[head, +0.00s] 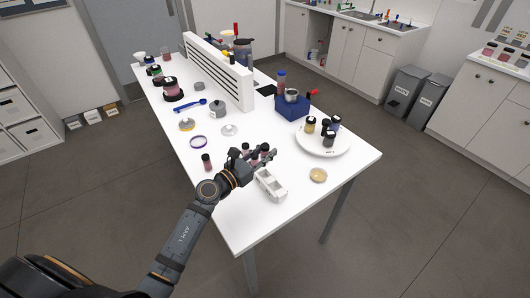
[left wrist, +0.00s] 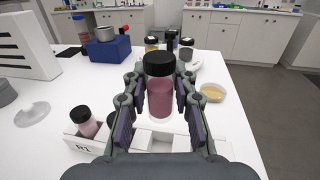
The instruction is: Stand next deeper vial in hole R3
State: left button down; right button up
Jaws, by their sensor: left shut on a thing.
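My left gripper (left wrist: 160,100) is shut on a vial (left wrist: 160,88) with a black cap and dusky pink contents, held upright. In the wrist view it stands over the white rack (left wrist: 212,125); whether its base touches the rack is hidden. A paler pink vial (left wrist: 84,120) stands in the rack's left end, by the label R1. Another black cap (left wrist: 115,118) shows beside it, mostly behind a finger. In the head view the gripper (head: 262,157) is at the rack's far end, and the rack's near part (head: 272,187) looks empty. A dark pink vial (head: 206,161) stands on the table to the left.
A white plate (head: 342,144) with several jars stands to the right, near a yellowish dish (head: 318,175). A blue box (head: 292,108) is behind. A purple-rimmed ring (head: 198,142) and clear lid (head: 229,130) lie left. The table's near end is clear.

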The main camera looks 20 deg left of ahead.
pick_arm(q)
jog(key=b, duration=0.4)
send_over(265, 171)
jog(key=s, duration=0.2)
jog(key=f, duration=0.4)
jog(key=shift+s+d+f, duration=0.1)
jog(key=shift+d+f, duration=0.2)
jog(key=shift+f, duration=0.25)
jog(key=shift+f+b, duration=0.6)
jog(key=shift+b, duration=0.05)
jog(key=shift+f+b, duration=1.35)
jog(key=shift+f, duration=0.15)
jog(key=c, duration=1)
grip_release()
